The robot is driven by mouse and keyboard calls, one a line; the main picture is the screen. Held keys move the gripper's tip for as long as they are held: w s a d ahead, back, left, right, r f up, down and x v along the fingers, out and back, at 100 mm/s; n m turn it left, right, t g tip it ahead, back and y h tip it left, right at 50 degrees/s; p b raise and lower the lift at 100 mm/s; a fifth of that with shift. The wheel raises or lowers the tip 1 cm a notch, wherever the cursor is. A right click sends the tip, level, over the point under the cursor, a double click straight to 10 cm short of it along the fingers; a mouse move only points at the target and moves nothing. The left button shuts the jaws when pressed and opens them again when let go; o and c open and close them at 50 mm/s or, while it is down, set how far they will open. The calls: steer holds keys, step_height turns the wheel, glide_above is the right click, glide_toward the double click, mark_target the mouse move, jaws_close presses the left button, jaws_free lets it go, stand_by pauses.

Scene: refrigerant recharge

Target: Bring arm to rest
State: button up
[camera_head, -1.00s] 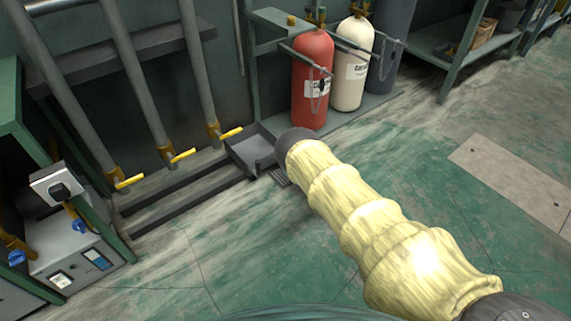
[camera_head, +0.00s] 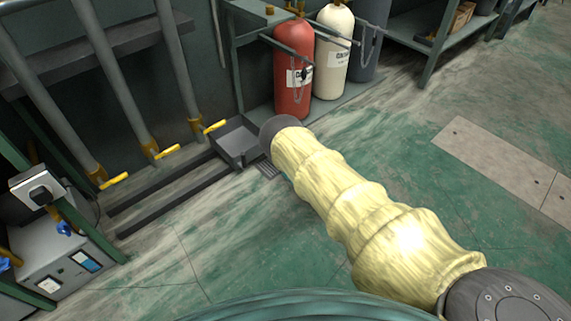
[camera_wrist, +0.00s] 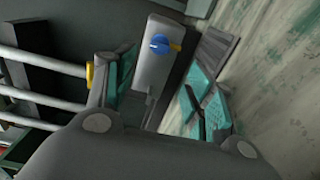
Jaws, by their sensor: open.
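My arm, in a pale yellow sleeve, reaches from the lower right toward the middle of the head view and ends in a dark cap. My gripper is hidden behind it there. In the wrist view my gripper (camera_wrist: 165,85) is open, with teal pads on both fingers. Nothing is held between the fingers. A grey box with a blue knob (camera_wrist: 160,44) shows beyond and between them; how far off it is I cannot tell.
A red cylinder (camera_head: 293,75) and a cream cylinder (camera_head: 332,55) stand on a rack at the back. A machine (camera_head: 65,265) stands lower left. The floor at right is clear.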

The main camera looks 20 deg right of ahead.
steer(key=shift+d, duration=0.1)
